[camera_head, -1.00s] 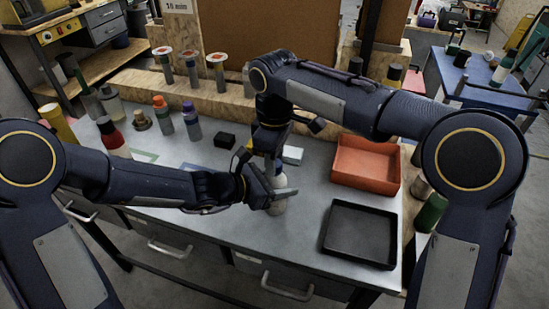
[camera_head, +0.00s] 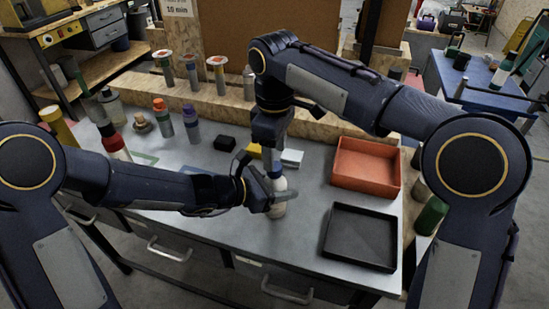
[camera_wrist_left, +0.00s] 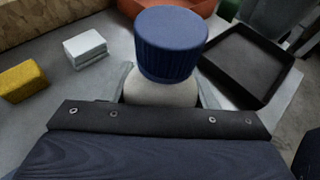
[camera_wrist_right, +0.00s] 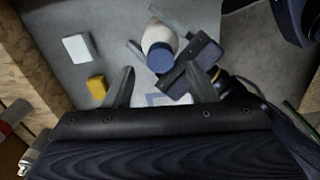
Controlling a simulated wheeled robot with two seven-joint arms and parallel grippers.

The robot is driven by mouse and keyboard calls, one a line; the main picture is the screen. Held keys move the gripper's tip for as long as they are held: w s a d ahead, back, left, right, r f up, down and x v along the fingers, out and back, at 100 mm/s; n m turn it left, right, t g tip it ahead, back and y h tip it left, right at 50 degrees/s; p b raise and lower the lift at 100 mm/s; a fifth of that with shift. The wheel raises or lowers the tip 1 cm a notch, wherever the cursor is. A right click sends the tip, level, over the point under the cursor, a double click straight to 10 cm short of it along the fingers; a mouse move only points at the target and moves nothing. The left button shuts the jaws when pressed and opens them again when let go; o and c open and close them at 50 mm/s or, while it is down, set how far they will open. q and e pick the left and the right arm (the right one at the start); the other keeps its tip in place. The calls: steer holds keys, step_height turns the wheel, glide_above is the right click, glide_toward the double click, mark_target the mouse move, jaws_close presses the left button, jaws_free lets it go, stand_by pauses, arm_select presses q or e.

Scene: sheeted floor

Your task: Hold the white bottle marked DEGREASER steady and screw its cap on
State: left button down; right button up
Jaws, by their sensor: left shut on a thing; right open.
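The white bottle (camera_head: 279,203) stands upright on the bench with a blue ridged cap (camera_wrist_left: 170,45) seated on its top. I cannot tell how tightly the cap is screwed on. Its DEGREASER marking is not readable. My left gripper (camera_head: 266,198) is shut around the bottle's body from the left, below the cap. In the left wrist view the white bottle top (camera_wrist_left: 160,91) sits between the fingers. My right gripper (camera_wrist_right: 160,70) is open above the bottle and points down. In the right wrist view the blue cap (camera_wrist_right: 160,59) shows beyond its fingertips, apart from them.
A black tray (camera_head: 327,242) and an orange bin (camera_head: 367,183) lie right of the bottle. Several bottles, one purple-capped (camera_head: 190,122), stand at the left.

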mark_target(275, 162)
steer(key=shift+r, duration=0.35)
steer(key=shift+c, duration=0.3)
steer(key=shift+m, duration=1)
steer(key=m, duration=0.2)
steer(key=shift+r+m, duration=0.4)
step_height(275, 162, up, 3)
steer(key=m, duration=0.3)
steer(key=shift+f, duration=0.15)
steer(key=shift+f, duration=4.05)
